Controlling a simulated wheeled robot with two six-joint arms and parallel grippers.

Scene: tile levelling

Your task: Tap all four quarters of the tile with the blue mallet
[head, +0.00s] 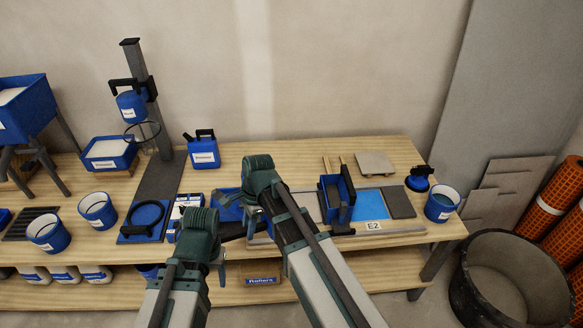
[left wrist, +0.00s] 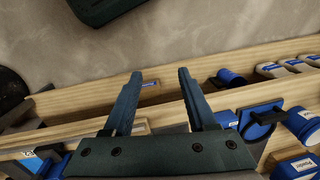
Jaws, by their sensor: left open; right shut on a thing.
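My right gripper (head: 251,216) hangs over the middle of the bench, mostly behind my own arm. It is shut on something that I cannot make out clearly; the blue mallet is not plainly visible. My left gripper (head: 231,246) is lower, at the bench's front edge, open and empty. In the left wrist view its two fingers (left wrist: 160,75) stand apart with nothing between them. A pale square tile (head: 375,163) lies at the back right of the bench. A dark grey slab (head: 398,203) lies beside a bright blue patch (head: 370,204). I cannot tell which piece is the task's tile.
A blue box (head: 336,198) with tools stands left of the blue patch, above the E2 label (head: 373,226). A blue bucket (head: 442,204) stands at the right end. A blue jerrycan (head: 203,150) and a mixer stand (head: 140,90) are at the left. A black tub (head: 510,280) is on the floor.

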